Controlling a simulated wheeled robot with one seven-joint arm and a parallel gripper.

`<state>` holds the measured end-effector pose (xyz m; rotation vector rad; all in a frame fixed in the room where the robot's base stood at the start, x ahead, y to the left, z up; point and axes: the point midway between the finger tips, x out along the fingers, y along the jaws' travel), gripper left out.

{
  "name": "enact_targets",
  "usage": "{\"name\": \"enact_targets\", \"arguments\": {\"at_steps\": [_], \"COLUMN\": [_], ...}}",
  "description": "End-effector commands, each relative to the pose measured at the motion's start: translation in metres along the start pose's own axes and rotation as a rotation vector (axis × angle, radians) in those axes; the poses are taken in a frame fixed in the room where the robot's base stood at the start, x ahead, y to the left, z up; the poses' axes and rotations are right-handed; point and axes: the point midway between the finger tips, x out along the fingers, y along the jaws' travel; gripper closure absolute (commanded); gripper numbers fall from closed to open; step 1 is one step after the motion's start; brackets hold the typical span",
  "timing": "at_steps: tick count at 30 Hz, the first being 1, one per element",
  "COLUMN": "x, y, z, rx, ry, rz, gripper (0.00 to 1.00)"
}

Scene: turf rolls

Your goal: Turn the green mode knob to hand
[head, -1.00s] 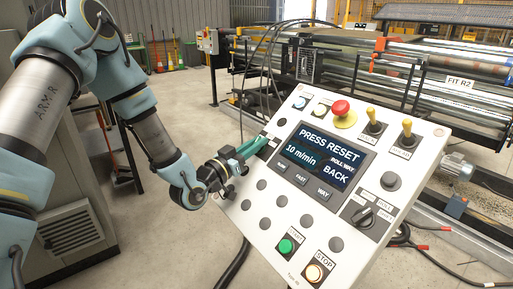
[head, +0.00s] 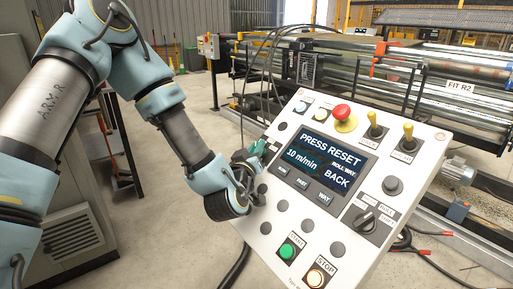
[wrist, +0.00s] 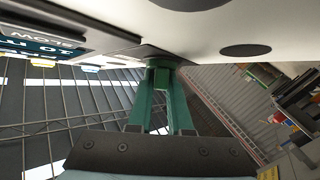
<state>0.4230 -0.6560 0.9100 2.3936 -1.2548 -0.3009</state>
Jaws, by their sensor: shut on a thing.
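A tilted white control panel (head: 277,222) stands in front of me, with a lit display (head: 325,158) reading PRESS RESET, 10 m/min, ROLL WAY and BACK. My gripper (head: 258,149) is at the panel's left edge, left of the display. In the wrist view its green fingers (wrist: 160,72) come together at a dark plate (wrist: 152,52) on the panel face, shut on the green mode knob. The knob is mostly hidden between the fingertips, and I cannot read its pointer position or label.
A red emergency button (head: 343,113), two yellow toggles and a black selector knob (head: 366,219) sit on the panel. A green START button (head: 288,250) and a lit STOP button (head: 315,277) are near its lower edge. Machine rollers stand behind; open floor lies left.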

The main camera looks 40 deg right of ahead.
Motion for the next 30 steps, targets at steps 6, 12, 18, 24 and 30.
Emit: {"name": "enact_targets", "arguments": {"at_steps": [6,12,18,24,30], "x": [-0.0035,-0.0035,-0.0035,-0.0031,-0.0017], "y": [-0.0033,-0.0032,-0.0029,-0.0008,-0.0005], "z": [0.0089,0.0089,0.0088,0.0082,0.0048], "rx": [-0.004,-0.004,-0.004,-0.004,-0.004], "ry": [-0.024,-0.024,-0.024,-0.022,-0.014], "rz": [-0.013,-0.012,-0.011,-0.007,-0.006], "gripper": [1.0,1.0,0.61,0.53,0.53]}}
